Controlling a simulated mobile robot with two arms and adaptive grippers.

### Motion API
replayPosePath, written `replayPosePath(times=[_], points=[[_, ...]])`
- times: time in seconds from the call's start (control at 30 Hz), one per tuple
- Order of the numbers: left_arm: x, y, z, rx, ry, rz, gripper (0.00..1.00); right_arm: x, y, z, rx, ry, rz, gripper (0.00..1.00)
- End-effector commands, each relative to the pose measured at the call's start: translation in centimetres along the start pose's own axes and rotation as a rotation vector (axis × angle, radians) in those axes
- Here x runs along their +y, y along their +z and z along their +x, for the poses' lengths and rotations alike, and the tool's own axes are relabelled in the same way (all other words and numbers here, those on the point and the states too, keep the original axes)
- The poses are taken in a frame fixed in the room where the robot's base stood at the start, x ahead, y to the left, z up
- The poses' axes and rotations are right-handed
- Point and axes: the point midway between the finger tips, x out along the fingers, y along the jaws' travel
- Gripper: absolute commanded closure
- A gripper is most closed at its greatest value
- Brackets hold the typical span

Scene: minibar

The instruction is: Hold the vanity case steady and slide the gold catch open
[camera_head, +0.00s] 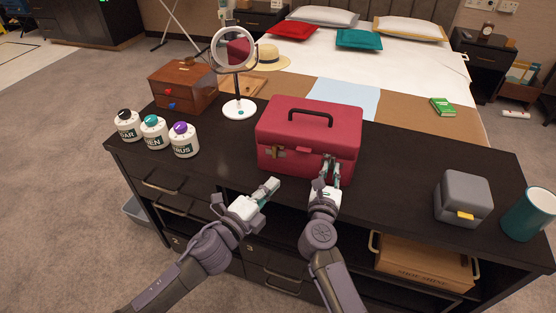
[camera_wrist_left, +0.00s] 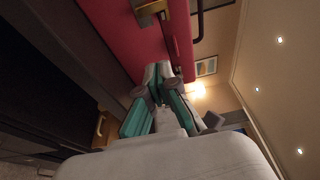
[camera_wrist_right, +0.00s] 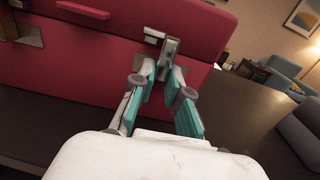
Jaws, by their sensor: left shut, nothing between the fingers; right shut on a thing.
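The red vanity case (camera_head: 308,133) stands shut on the dark counter, its black handle (camera_head: 297,113) on the lid. A gold catch (camera_head: 276,152) is on the left of its front; it also shows in the left wrist view (camera_wrist_left: 152,9). A silver catch (camera_wrist_right: 168,50) is on the right of the front. My right gripper (camera_head: 331,166) is at this catch, its fingers shut on it and partly hiding it in the head view. My left gripper (camera_head: 271,186) is shut and empty, in front of the case, below the gold catch and apart from it.
Three labelled jars (camera_head: 154,132), a wooden drawer box (camera_head: 183,87) and a round mirror (camera_head: 234,50) stand left of the case. A grey box (camera_head: 463,197) and a teal cup (camera_head: 530,214) stand at the right end. The counter between case and grey box is clear.

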Motion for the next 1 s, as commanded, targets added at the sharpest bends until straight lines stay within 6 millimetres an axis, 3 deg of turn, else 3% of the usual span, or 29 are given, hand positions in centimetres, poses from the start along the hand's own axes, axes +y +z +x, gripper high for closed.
replayPosePath(times=[0.27,0.63,0.8,1.0], points=[[-0.1,0.0,2.3,-0.001,-0.003,-0.002,1.0,0.0,0.0,0.0,0.0,0.001,0.0,1.0],[-0.1,0.0,10.1,-0.002,-0.001,-0.004,1.0,0.0,0.0,0.0,0.001,0.001,0.0,1.0],[0.0,2.5,9.2,-0.003,0.0,0.001,1.0,0.0,-0.1,0.0,0.001,0.0,0.0,1.0],[0.0,3.7,8.8,-0.001,-0.001,-0.002,1.0,0.0,0.0,0.0,0.001,0.0,0.0,1.0]])
